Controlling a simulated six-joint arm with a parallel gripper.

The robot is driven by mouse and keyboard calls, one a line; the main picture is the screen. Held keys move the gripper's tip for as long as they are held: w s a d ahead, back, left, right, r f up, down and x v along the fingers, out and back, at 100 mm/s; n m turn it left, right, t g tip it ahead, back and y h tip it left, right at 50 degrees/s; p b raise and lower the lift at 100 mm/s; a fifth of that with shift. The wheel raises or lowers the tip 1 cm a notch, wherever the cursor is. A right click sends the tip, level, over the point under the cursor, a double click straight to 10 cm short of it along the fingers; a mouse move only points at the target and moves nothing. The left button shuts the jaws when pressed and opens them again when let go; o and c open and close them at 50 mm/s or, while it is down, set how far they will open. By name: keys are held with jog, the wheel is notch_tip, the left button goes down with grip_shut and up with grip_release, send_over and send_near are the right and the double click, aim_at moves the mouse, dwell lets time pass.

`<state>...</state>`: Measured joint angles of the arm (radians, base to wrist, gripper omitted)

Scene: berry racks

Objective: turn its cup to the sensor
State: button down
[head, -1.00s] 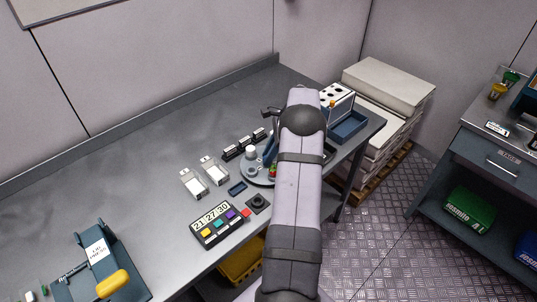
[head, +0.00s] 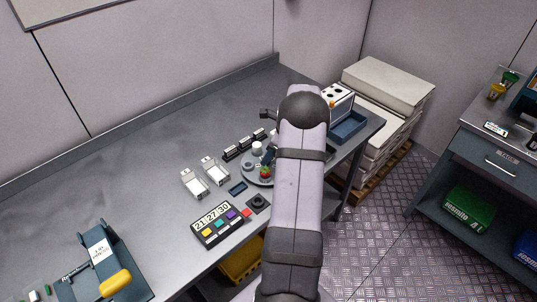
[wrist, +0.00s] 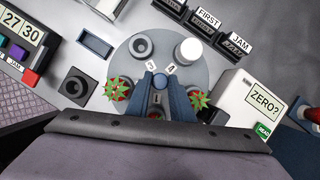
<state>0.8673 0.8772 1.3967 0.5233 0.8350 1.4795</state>
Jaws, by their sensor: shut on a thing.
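A grey round turntable (wrist: 178,58) with number labels lies flat on the bench; it also shows in the head view (head: 259,181). It carries a grey cup (wrist: 141,45), a white cylinder (wrist: 189,50) and two red berries with green leaves, one at left (wrist: 117,90) and one at right (wrist: 198,99). My gripper (wrist: 160,82) points down at the turntable's middle, its dark blue fingers shut on the small central knob. One berry (head: 264,172) shows beside my arm in the head view. What lies under the berries is mostly hidden. I cannot tell which thing is the sensor.
A white box marked ZERO? (wrist: 250,100) stands close at right of the turntable, a black square with a round top (wrist: 76,86) at left. Labelled black holders (wrist: 207,30) stand behind. A button panel (head: 220,224) and two white cases (head: 204,176) lie nearby.

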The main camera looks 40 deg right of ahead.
jog(key=shift+a+r+m+h+p, duration=0.15)
jog(key=shift+m+h+p, duration=0.6)
jog(key=shift+m, duration=0.65)
jog(key=m+h+p, duration=0.1)
jog(key=m+p, duration=0.2)
jog(key=m+h+p, duration=0.1)
jog(key=m+p, duration=0.2)
jog(key=p, duration=0.1)
jog(key=shift+a+r+p, duration=0.1)
jog(key=shift+a+p, duration=0.05)
jog(key=shift+p, duration=0.2)
jog(key=shift+m+h+p, duration=0.35)
jog(key=shift+m+p, duration=0.45)
jog(key=shift+p, duration=0.25)
jog(key=shift+f+m+p, duration=0.2)
jog(key=shift+m+p, duration=0.2)
jog(key=c, duration=1.6)
grip_release()
jog(key=shift+o, duration=0.2)
jog(key=shift+r, duration=0.1)
jog(key=v, duration=0.7)
